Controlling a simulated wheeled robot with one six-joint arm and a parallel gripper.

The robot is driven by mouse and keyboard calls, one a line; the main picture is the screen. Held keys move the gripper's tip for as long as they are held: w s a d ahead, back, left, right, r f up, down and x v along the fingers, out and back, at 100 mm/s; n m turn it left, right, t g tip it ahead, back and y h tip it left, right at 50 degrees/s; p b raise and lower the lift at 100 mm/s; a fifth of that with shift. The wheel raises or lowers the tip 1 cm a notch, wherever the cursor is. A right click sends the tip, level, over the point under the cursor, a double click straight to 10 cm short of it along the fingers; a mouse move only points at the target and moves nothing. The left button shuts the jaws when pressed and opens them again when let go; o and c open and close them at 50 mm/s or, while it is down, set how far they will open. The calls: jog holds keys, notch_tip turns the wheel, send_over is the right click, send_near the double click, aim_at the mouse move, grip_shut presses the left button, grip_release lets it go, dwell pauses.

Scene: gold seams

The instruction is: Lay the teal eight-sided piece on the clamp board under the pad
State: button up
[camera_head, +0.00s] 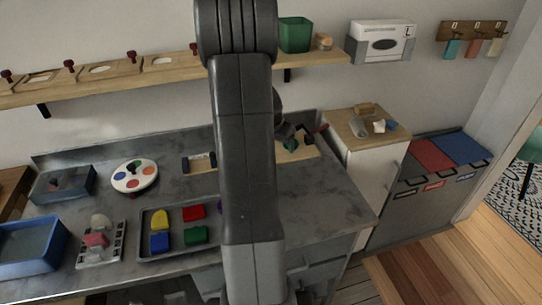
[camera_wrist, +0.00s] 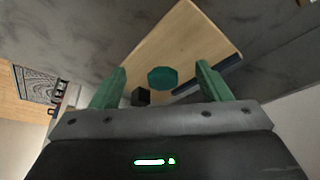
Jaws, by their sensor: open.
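The teal eight-sided piece (camera_wrist: 162,78) shows flat side on between my fingertips in the wrist view, against the pale wooden clamp board (camera_wrist: 185,38); it appears to lie on the board. My gripper (camera_wrist: 161,68) is open, with a green finger on each side of the piece and a gap to both. A small black block (camera_wrist: 141,97), possibly the pad, is close to the piece's lower left; I cannot tell whether it is above it. In the head view the clamp board (camera_head: 298,153) is partly hidden behind my arm, and a red clamp handle (camera_head: 318,129) shows there.
A grey tray (camera_head: 150,221) with several coloured pieces, a round palette (camera_head: 134,176) and a blue bin (camera_head: 30,246) stand left on the counter. A white cabinet (camera_head: 355,178) stands right. A wooden shelf (camera_head: 110,83) runs above. The counter's front right is clear.

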jog(key=shift+s+a+b, duration=0.3)
jog(key=shift+s+a, duration=0.45)
jog(key=shift+s, duration=0.3)
jog(key=shift+s+a+b, duration=0.25)
jog(key=shift+s+a, duration=0.45)
jog(key=shift+s, duration=0.35)
